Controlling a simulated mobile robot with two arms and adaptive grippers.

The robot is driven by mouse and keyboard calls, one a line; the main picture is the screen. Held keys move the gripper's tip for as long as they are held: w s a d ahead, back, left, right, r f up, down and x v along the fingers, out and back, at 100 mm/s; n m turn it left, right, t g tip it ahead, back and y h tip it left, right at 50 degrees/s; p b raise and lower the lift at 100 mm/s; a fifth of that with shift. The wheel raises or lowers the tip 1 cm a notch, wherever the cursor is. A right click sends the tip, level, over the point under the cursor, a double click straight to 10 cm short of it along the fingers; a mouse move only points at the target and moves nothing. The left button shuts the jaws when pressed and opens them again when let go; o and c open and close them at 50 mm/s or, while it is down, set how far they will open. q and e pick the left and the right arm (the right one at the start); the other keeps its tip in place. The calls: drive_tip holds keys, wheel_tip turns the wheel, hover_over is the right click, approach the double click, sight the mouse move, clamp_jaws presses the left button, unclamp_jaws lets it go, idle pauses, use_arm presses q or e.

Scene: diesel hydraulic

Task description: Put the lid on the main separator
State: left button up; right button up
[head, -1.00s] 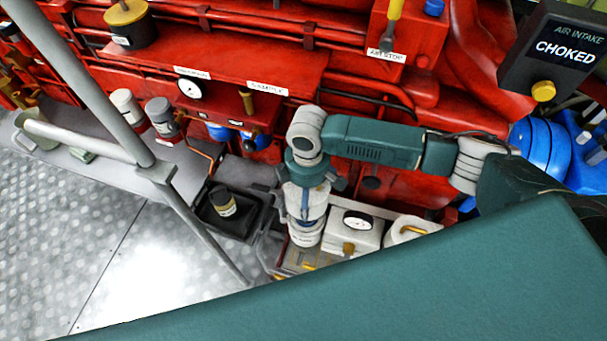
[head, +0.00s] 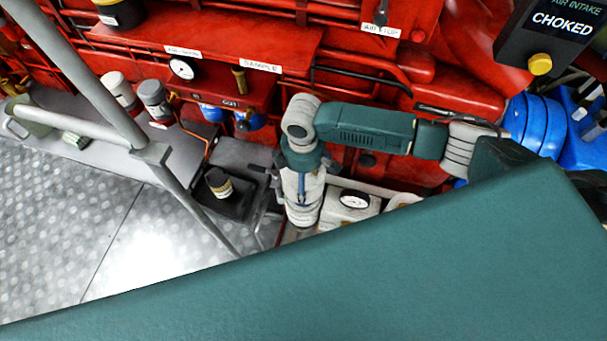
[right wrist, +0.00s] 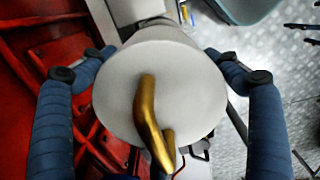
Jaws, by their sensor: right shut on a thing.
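My right gripper (head: 302,190) points down beside a white unit with a gauge (head: 353,201). In the right wrist view, its blue fingers (right wrist: 160,60) are shut on the sides of a round white piece with a bent brass handle (right wrist: 205,85), which looks like the lid. In the head view, a white cylindrical part (head: 302,214) shows below the gripper; I cannot tell whether it is the lid or what stands under it. I cannot make out the main separator for sure, or whether the lid touches anything. My left gripper is not in view.
Left of the gripper, a dark tray (head: 238,205) holds a dark jar (head: 219,184). White and grey canisters (head: 154,97) stand on a grey ledge. A grey railing (head: 85,75) crosses the left side. Red machinery (head: 240,38) lies behind. My large teal part hides the lower right.

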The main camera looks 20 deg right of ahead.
drive_tip(key=shift+f+b, duration=1.3)
drive_tip(key=shift+f, duration=1.35)
drive_tip(key=shift+p, duration=0.35)
drive_tip(key=shift+f+b, duration=0.7)
drive_tip(key=shift+f, duration=0.9)
drive_tip(key=o, duration=1.3)
drive_tip(key=shift+c, duration=0.2)
drive_tip(key=shift+r, duration=0.15)
wheel_tip(320, 180, up, 12)
drive_tip(key=shift+f, duration=0.1)
drive_tip(key=shift+s, duration=0.15)
